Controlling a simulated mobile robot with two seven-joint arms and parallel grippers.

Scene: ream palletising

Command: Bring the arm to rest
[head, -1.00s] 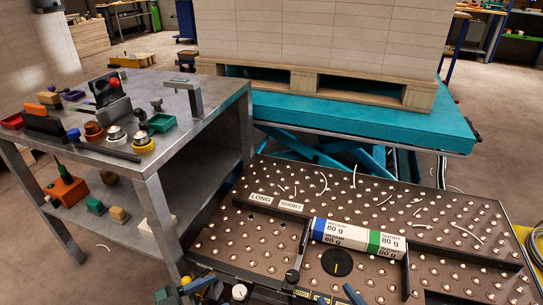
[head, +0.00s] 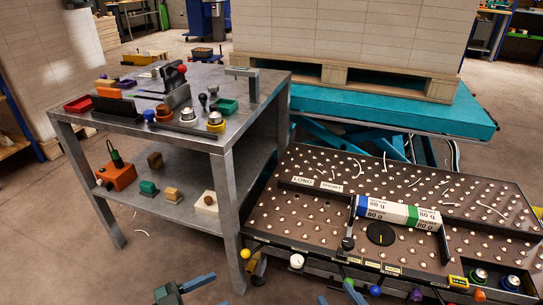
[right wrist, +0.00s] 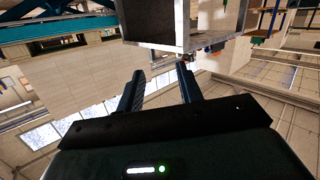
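My right gripper (head: 341,291) shows at the bottom edge of the head view, below the ball table's front edge. In the right wrist view its two dark fingers (right wrist: 160,88) stand apart with nothing between them. A part of my left gripper (head: 185,288) shows at the lower left of the head view, over the floor in front of the grey bench; its opening is not clear. A white ream pack (head: 398,213) with blue and green bands, marked 80 g, lies on the ball table (head: 300,215) between dark guide bars, apart from both grippers.
The grey metal bench (head: 232,165) with tools and trays stands left of the ball table. Behind, a wooden pallet (head: 380,80) carries stacked reams (head: 350,35) on a teal lift table (head: 440,118). Coloured knobs line the ball table's front edge. Floor at lower left is clear.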

